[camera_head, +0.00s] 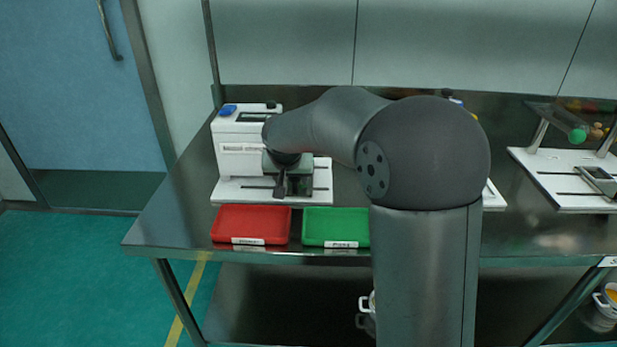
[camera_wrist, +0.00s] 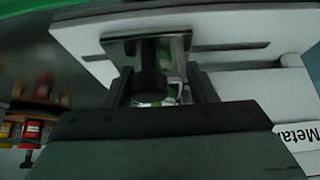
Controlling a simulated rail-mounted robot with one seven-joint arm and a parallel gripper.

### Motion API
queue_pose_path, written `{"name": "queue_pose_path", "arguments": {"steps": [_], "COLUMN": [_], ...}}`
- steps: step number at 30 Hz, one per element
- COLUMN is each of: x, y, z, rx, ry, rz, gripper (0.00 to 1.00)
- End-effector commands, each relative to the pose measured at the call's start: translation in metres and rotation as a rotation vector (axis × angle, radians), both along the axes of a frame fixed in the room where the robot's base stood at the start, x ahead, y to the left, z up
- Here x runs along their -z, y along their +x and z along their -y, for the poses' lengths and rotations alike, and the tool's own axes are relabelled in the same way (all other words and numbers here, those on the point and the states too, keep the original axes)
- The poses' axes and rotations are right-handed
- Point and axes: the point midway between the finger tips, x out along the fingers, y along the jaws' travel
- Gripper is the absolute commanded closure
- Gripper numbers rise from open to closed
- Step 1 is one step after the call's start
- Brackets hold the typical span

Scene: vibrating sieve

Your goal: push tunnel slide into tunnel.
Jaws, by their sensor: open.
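The white machine (camera_head: 240,150) stands on the left of the bench, with a blue button on top and a white base plate (camera_head: 230,190). My gripper (camera_head: 282,188) points down over this plate, close to the machine's front. In the wrist view my gripper (camera_wrist: 163,88) is open. A metal piece (camera_wrist: 180,47), apparently the tunnel slide, lies just beyond the fingertips. A dark round part (camera_wrist: 150,84) shows between the fingers; contact cannot be told. The tunnel opening is not clearly visible, and my arm hides part of the machine.
A red tray (camera_head: 217,238) and a green tray (camera_head: 308,239) lie in front of the machine near the bench edge. A second white station (camera_head: 560,170) with a metal piece stands at the right. My arm hides the middle of the bench (camera_head: 180,210).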

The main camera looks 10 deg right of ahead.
Motion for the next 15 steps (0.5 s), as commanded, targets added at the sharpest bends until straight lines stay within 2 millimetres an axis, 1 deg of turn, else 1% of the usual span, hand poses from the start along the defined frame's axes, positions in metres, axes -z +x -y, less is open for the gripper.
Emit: {"name": "queue_pose_path", "arguments": {"steps": [15], "x": [0.0], "y": [0.008], "z": [-0.031], "rx": [-0.002], "ry": [0.001], "rz": [0.001], "gripper": [0.49]}}
